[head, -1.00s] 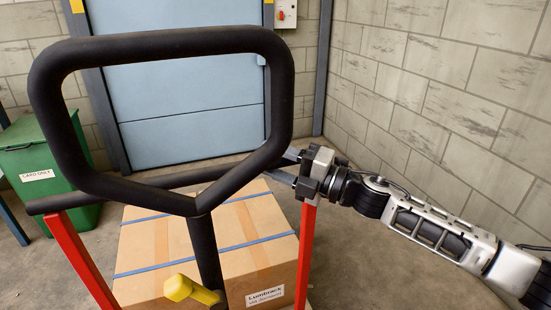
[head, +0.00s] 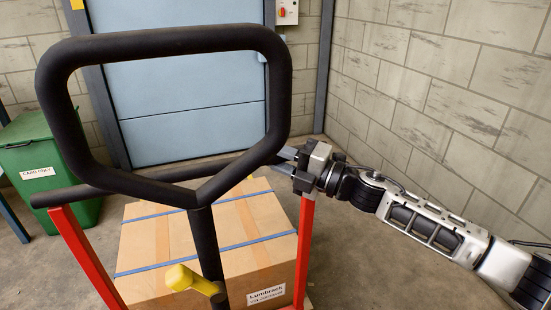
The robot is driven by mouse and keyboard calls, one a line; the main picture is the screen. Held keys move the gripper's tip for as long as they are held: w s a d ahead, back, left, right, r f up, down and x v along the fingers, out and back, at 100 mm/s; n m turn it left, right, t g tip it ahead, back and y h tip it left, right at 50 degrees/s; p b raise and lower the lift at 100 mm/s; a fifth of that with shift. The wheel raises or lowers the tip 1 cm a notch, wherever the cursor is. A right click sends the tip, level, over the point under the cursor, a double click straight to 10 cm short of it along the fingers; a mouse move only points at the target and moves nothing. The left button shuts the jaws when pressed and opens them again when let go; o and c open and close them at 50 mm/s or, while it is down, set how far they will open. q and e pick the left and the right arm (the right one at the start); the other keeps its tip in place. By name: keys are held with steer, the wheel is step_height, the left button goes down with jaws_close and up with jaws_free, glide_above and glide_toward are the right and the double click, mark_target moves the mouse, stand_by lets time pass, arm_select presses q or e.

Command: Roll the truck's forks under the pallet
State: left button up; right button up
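The truck shows as a black loop handle (head: 165,44) on a dark stem, a yellow lever (head: 188,279), a black crossbar (head: 80,194) and red uprights (head: 303,255). Its forks are out of sight below. A strapped cardboard carton (head: 160,245) stands just beyond the truck. The pallet under it is almost wholly hidden by the carton and the picture's lower edge. My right gripper (head: 285,160) is at the crossbar's right end, its fingers on either side of the bar, apparently shut on it. My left gripper is not in view.
A green bin (head: 38,160) stands at the left. A blue door (head: 185,105) closes the back, with a switch box (head: 287,11) beside it. A block wall (head: 440,80) runs along the right. Bare concrete floor lies between the carton and that wall.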

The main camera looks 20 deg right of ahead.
steer(key=o, duration=0.4)
steer(key=shift+s, duration=0.2)
steer(key=b+v, duration=0.2)
steer(key=v, duration=1.4)
steer(key=shift+r, duration=0.1)
